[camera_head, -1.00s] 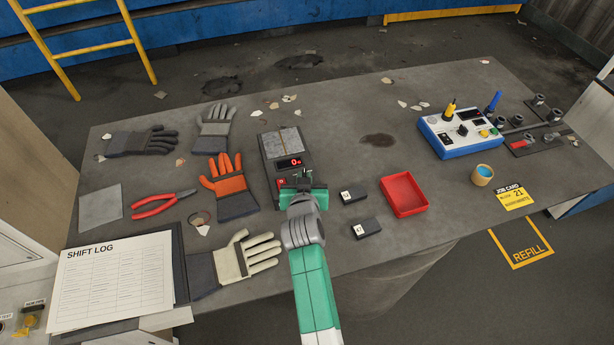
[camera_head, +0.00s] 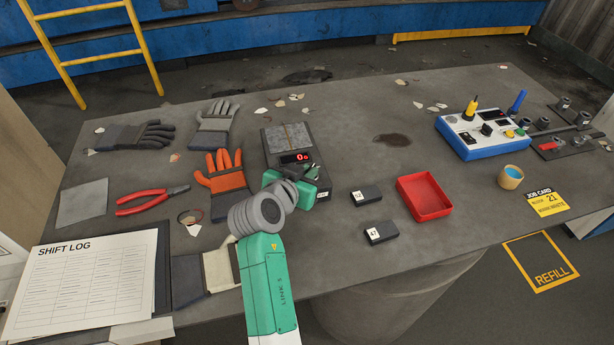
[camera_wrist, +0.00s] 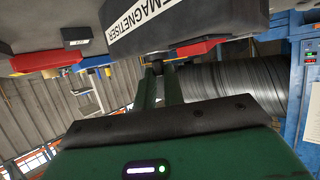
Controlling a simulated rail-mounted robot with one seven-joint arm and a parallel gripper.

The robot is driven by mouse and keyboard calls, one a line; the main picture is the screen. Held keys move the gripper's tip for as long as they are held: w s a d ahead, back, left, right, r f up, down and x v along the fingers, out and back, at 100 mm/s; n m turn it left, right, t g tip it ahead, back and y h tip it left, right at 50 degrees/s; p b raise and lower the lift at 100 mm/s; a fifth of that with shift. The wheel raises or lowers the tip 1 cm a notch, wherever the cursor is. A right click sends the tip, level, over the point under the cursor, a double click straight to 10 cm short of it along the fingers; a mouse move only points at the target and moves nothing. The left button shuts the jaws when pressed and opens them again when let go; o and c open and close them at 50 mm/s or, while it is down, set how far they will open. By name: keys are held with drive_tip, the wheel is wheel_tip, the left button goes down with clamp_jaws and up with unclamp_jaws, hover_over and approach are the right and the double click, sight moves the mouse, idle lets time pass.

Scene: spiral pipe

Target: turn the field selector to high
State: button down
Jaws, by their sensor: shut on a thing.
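The field unit (camera_head: 271,153) is a dark box with a grey top pad and a red digital display (camera_head: 295,157) reading 0. It stands mid-table. My gripper (camera_head: 311,173) is at the unit's near right part, below the display. In the wrist view my gripper's fingers (camera_wrist: 158,72) are closed on a small dark part under the label, seemingly the field selector (camera_wrist: 156,57). The selector's markings and setting are hidden. In the head view my wrist covers much of the unit's front.
Two black blocks (camera_head: 366,195) and a red tray (camera_head: 424,196) lie right of the unit. An orange glove (camera_head: 222,172) and red pliers (camera_head: 143,204) lie left. A blue-white control box (camera_head: 483,136) stands farther right. The table between the tray and control box is mostly clear.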

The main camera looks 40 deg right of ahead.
drive_tip(key=shift+f, duration=0.25)
drive_tip(key=c, duration=1.5)
unclamp_jaws()
drive_tip(key=shift+r, duration=0.1)
drive_tip(key=p+v, duration=0.2)
drive_tip(key=v, duration=0.5)
drive_tip(key=shift+s+a+r, duration=0.15)
drive_tip(key=shift+a+r, duration=0.05)
drive_tip(key=shift+a, duration=0.1)
